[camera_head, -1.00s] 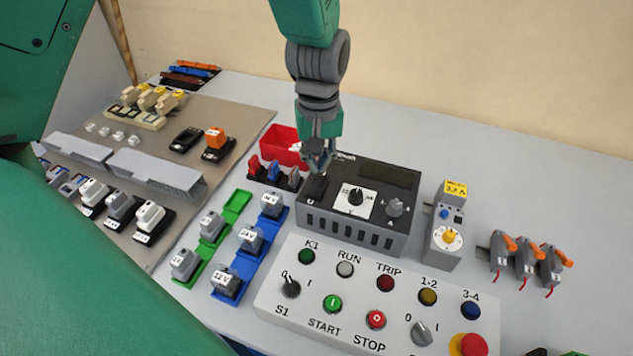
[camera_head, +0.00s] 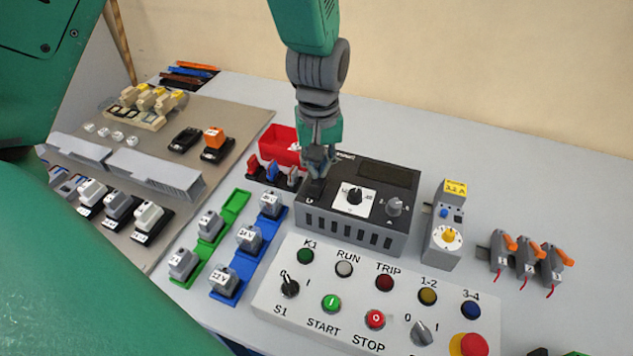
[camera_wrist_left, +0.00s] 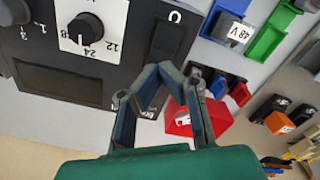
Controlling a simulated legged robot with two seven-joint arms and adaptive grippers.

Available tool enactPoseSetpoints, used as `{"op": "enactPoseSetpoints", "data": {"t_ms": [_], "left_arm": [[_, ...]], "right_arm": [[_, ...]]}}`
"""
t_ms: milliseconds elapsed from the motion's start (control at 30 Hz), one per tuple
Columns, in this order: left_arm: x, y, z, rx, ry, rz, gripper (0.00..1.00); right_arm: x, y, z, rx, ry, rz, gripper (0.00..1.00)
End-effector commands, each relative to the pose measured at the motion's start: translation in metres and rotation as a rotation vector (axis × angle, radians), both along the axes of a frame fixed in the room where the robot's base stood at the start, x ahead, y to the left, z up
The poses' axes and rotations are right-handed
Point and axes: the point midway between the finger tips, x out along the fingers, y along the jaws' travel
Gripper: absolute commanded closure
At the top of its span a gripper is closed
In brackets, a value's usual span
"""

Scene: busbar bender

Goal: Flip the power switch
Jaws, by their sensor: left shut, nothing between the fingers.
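The power switch (camera_head: 314,189) is a black rocker at the left end of the top of a dark grey power supply box (camera_head: 352,232). It also shows in the left wrist view (camera_wrist_left: 172,38), just beyond the fingertips. My left gripper (camera_head: 319,174) points down over the switch, shut and empty. In the left wrist view its fingertips (camera_wrist_left: 168,72) meet at the switch's near end; I cannot tell whether they touch it. The gripper partly hides the switch in the head view. My right gripper is not in view.
The box also carries a dial (camera_head: 355,196), a grey knob (camera_head: 394,206) and a dark display (camera_head: 388,174). A red bin (camera_head: 280,146) and red, blue and grey plugs stand close left. A control panel (camera_head: 270,300) lies in front. The table behind the box is clear.

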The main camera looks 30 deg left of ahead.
Motion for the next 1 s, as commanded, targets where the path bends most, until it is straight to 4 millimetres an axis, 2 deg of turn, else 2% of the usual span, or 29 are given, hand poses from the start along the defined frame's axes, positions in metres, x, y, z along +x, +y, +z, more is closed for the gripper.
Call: {"op": "enactPoseSetpoints", "data": {"t_ms": [800,1000], "left_arm": [[0.000,0.000,-0.013,0.000,0.000,0.000,1.00],[0.000,0.000,-0.007,0.000,0.000,0.000,1.00]], "right_arm": [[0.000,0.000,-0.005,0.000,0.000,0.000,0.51],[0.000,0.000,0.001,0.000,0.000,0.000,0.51]]}}
